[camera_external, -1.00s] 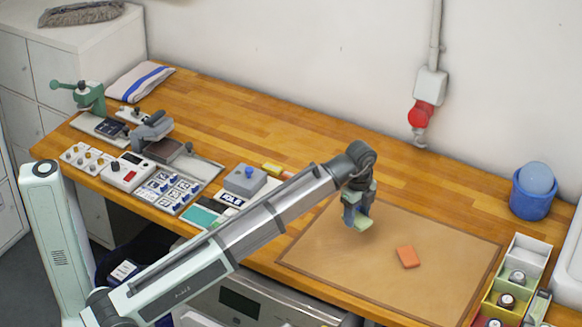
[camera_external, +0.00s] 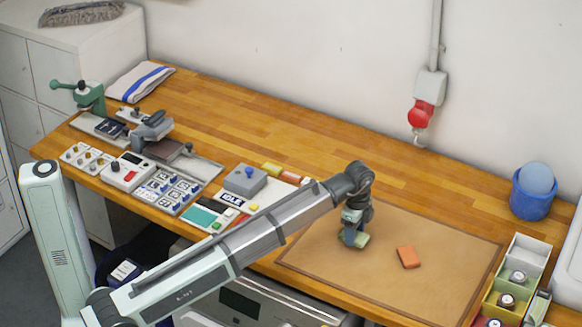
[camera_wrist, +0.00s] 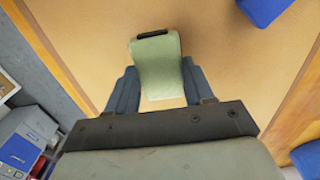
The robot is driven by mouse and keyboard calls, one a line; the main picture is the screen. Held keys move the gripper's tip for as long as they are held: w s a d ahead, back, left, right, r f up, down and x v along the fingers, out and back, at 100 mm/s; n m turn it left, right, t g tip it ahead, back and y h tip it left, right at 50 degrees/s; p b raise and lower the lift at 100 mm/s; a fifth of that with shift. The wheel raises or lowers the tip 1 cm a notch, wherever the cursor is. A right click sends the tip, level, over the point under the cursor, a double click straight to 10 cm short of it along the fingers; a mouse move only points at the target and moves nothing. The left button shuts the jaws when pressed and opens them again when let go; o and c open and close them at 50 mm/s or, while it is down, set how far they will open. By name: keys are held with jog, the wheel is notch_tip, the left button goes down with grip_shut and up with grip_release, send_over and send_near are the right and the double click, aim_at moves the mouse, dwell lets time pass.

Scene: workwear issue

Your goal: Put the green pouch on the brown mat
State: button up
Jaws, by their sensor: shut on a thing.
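The green pouch (camera_wrist: 160,62) is pale green with a dark strip at its far end in the wrist view. My gripper (camera_wrist: 160,88) is shut on it, one blue-grey finger at each side. In the external view the pouch (camera_external: 358,240) shows under my gripper (camera_external: 353,232), over the left part of the brown mat (camera_external: 340,272). It is at or just above the mat; I cannot tell whether it touches. The mat (camera_wrist: 92,40) also fills most of the wrist view.
An orange block (camera_external: 407,257) lies on the mat, right of my gripper. A blue cup (camera_external: 532,196) and a divided tray (camera_external: 528,250) stand to the right. Control boxes (camera_external: 245,180) stand on the left. The mat's far and right parts are clear.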

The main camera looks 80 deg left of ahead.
jog(key=shift+f, duration=1.75)
jog(key=o, duration=1)
jog(key=shift+f, duration=0.1)
jog(key=shift+o, duration=0.2)
notch_tip(320, 180, up, 12)
jog(key=shift+d, duration=0.1)
